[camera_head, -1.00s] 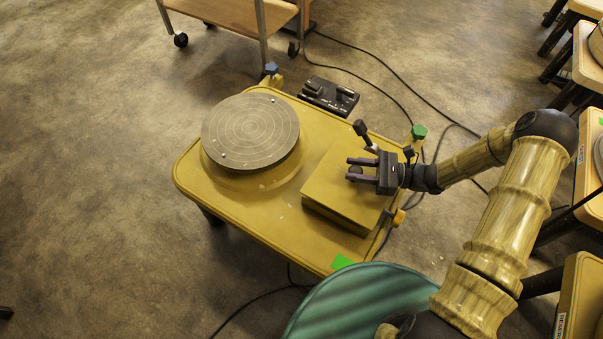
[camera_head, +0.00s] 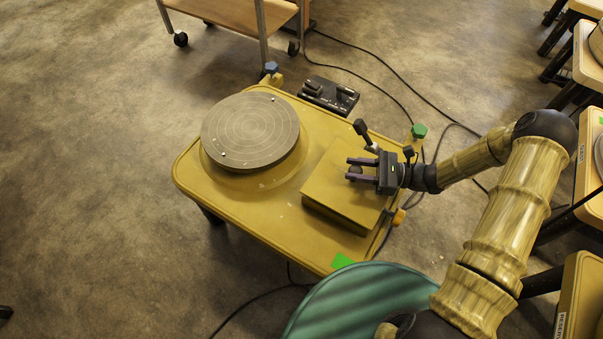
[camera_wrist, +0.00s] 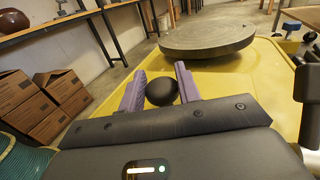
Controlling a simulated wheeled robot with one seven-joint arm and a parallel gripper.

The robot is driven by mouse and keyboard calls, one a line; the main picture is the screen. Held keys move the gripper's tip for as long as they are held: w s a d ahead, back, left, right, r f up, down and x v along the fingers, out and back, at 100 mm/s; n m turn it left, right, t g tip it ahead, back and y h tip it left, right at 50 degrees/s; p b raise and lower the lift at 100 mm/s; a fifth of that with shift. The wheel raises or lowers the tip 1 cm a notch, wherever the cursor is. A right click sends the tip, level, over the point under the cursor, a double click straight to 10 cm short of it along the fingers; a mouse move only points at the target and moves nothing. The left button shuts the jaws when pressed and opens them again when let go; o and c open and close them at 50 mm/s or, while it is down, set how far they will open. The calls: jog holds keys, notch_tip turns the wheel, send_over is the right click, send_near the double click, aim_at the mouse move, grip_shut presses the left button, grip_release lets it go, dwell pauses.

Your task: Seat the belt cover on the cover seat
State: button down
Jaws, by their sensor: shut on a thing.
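The belt cover appears to be the yellow box (camera_head: 335,188) on the right part of the yellow wheel deck (camera_head: 270,225), beside the round grey wheel head (camera_head: 250,130). My gripper (camera_head: 357,169) is over the box and points left. In the wrist view, its purple fingers (camera_wrist: 161,88) are shut on a dark round knob (camera_wrist: 161,93), which appears to be the cover's handle. The cover seat is not distinguishable. I cannot tell whether the box rests fully flat, as its far right side is partly behind my gripper.
A dark pedal unit (camera_head: 328,95) lies behind the deck. A blue knob (camera_head: 271,68), a green knob (camera_head: 419,131) and an orange knob (camera_head: 398,216) sit at the deck's edge. A wooden cart (camera_head: 235,14) stands behind. Cables cross the floor. Open floor lies left.

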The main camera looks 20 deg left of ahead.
jog(key=shift+f+b, duration=0.4)
jog(key=shift+f, duration=0.5)
dwell(0.6)
jog(key=shift+r, duration=0.1)
dwell(0.6)
jog(key=shift+f+p, duration=0.35)
jog(key=shift+f, duration=0.2)
dwell(1.6)
jog(key=c, duration=1.1)
grip_release()
jog(key=shift+c, duration=0.2)
jog(key=shift+v, duration=1.75)
jog(key=o, duration=0.5)
jog(key=shift+o, duration=0.2)
